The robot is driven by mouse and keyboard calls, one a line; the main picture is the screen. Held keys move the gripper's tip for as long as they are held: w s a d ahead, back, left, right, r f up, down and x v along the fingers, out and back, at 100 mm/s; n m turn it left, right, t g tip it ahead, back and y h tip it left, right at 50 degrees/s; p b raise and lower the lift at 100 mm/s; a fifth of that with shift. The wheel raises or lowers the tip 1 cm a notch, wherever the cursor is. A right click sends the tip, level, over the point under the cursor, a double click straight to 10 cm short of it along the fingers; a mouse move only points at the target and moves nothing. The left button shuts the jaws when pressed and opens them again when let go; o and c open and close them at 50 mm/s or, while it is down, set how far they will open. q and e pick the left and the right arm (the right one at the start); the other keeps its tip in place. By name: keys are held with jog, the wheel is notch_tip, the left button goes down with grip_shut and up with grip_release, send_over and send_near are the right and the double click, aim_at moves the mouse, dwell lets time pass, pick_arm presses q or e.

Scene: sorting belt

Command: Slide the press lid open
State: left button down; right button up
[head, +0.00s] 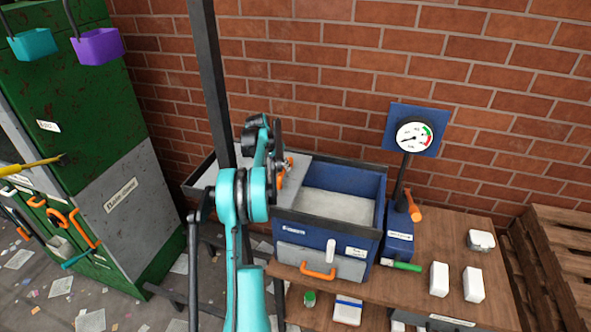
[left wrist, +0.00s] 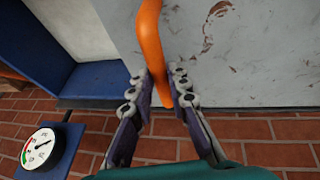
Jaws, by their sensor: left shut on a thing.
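The press is a blue box (head: 325,246) on a wooden bench, with its right part uncovered and a pale grey inside (head: 335,205) showing. The grey, worn lid (head: 303,168) lies over to the left, partly hidden by my arm. My left gripper (head: 281,162) is at the lid's orange handle (head: 289,165). In the left wrist view, the fingers of my left gripper (left wrist: 161,92) are closed on either side of the orange handle (left wrist: 151,40), with the scuffed lid (left wrist: 255,55) behind and the blue box wall (left wrist: 75,95) at left. My right gripper is out of view.
A pressure gauge (head: 413,136) on a blue plate stands right of the box, with an orange-handled lever (head: 413,207) beside it. White blocks (head: 439,279) lie on the bench (head: 450,240). A green cabinet (head: 80,110) stands left and a brick wall (head: 300,50) is behind.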

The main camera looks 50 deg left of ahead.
pick_arm(q)
jog(key=shift+s+a, duration=0.3)
jog(key=shift+a, duration=0.1)
jog(key=c, duration=1.4)
grip_release()
jog(key=shift+c, duration=0.2)
jog(key=shift+r, duration=0.1)
notch_tip(320, 180, up, 10)
